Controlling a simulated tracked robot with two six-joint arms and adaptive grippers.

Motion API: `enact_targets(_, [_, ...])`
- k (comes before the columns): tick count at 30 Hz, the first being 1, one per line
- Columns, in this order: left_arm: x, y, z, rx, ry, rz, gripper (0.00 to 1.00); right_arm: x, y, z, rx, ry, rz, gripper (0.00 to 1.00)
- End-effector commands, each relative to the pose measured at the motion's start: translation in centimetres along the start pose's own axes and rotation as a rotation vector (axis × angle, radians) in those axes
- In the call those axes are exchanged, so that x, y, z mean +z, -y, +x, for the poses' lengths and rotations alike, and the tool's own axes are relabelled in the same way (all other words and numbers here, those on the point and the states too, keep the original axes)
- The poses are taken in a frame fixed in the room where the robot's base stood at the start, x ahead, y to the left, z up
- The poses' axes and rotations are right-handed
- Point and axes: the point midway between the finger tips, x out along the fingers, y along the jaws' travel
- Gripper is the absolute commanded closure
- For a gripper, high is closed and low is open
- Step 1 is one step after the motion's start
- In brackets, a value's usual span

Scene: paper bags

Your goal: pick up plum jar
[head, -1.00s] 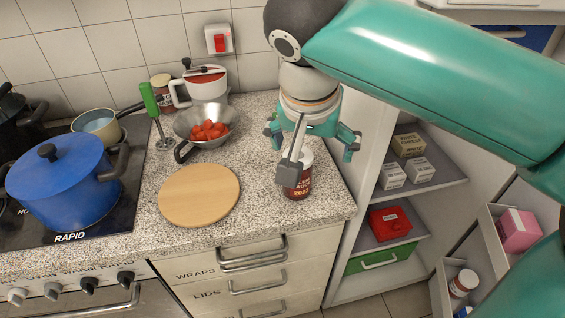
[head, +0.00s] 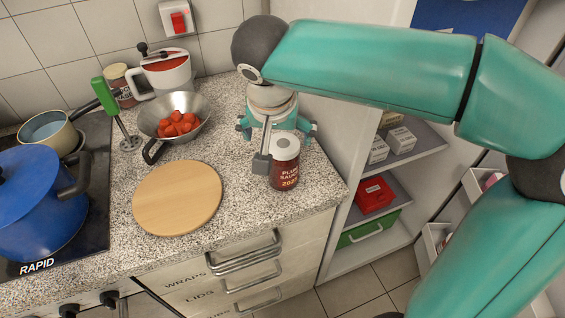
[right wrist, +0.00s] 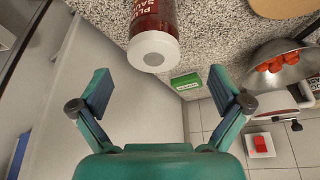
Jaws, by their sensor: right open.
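The plum jar (head: 286,172) stands upright on the speckled counter near its front right corner. It has a white lid and a dark red label reading "PLUM SAUCE". In the right wrist view the jar (right wrist: 153,30) shows at the top, beyond the fingertips, with its pale lid toward the camera. My right gripper (head: 278,131) is open and empty, behind the jar in the head view; its two spread fingers (right wrist: 160,80) also show in the right wrist view. A grey part of it overlaps the jar's left edge in the head view. My left gripper is not in view.
A round wooden board (head: 177,198) lies left of the jar. A steel pan with red pieces (head: 176,124), a green hand blender (head: 112,104) and a white pot (head: 164,70) stand behind. A blue pot (head: 38,205) is on the stove. Open shelves (head: 408,150) are at right.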

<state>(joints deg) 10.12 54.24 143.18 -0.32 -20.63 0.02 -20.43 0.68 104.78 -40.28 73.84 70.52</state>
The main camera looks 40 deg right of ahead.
Motion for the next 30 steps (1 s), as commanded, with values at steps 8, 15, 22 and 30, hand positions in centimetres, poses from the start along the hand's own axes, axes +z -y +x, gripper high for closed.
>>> enact_targets(8, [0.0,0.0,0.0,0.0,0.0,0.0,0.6,0.0,0.0,2.0,0.0,0.0,-0.002,0.0])
enact_targets(15, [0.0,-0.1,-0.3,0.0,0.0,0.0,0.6,-0.1,-0.8,5.1,0.003,0.003,-0.001,0.0])
enact_targets(22, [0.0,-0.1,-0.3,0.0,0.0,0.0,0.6,-0.1,-0.6,6.9,-0.001,0.001,-0.003,0.0])
enact_targets(30, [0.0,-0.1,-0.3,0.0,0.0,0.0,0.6,-0.2,-0.6,6.9,-0.002,0.0,-0.003,0.15])
